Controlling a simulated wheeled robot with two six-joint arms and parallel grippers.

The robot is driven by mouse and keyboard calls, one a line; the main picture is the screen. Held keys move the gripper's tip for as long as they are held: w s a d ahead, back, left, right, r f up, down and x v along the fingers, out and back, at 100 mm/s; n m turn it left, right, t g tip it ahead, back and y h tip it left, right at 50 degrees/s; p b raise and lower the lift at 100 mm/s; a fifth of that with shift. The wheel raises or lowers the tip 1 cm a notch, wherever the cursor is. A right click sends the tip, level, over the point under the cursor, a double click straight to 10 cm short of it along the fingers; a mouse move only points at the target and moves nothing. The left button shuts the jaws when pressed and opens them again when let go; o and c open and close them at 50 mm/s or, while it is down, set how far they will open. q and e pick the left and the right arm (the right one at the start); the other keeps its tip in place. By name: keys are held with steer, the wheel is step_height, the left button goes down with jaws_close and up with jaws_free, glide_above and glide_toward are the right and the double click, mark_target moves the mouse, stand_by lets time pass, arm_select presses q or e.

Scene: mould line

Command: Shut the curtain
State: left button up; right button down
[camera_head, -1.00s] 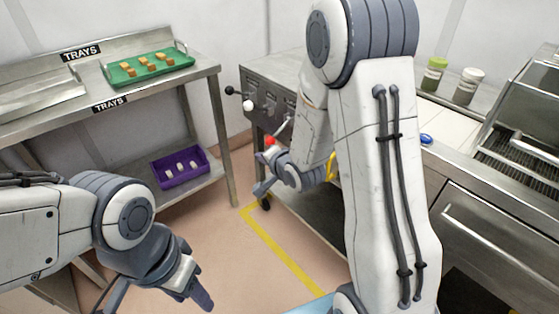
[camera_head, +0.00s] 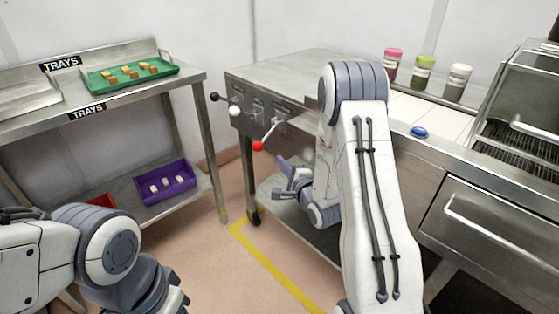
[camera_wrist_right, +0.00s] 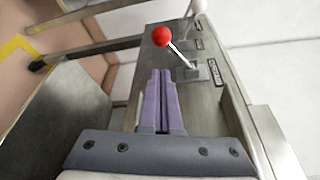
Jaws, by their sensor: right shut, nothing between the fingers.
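No curtain can be made out in either view. A steel cabinet front carries levers: one with a red knob (camera_head: 258,146), one with a white knob (camera_head: 235,111) and one with a black knob (camera_head: 215,97). The red-knobbed lever slants down and left from its plate in the head view. The red knob also shows in the wrist view (camera_wrist_right: 162,36). My right gripper (camera_head: 283,165) is shut and empty, just below the red lever; its purple fingers (camera_wrist_right: 161,75) point towards it, apart from it. My left gripper (camera_head: 178,300) is partly cut off at the bottom edge.
A steel rack at left holds a green tray (camera_head: 95,86) and, lower, a purple tray (camera_head: 144,198). Jars and a blue button (camera_head: 418,132) are on the right counter. Yellow tape (camera_head: 270,265) marks the floor; the floor between rack and cabinet is clear.

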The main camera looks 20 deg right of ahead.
mark_target(266, 136)
arm_select(q)
steer(key=shift+f, duration=0.25)
arm_select(e)
steer(key=w, duration=0.8)
steer(key=shift+f, duration=0.4)
steer(key=shift+w+a, duration=0.1)
steer(key=shift+a, duration=0.1)
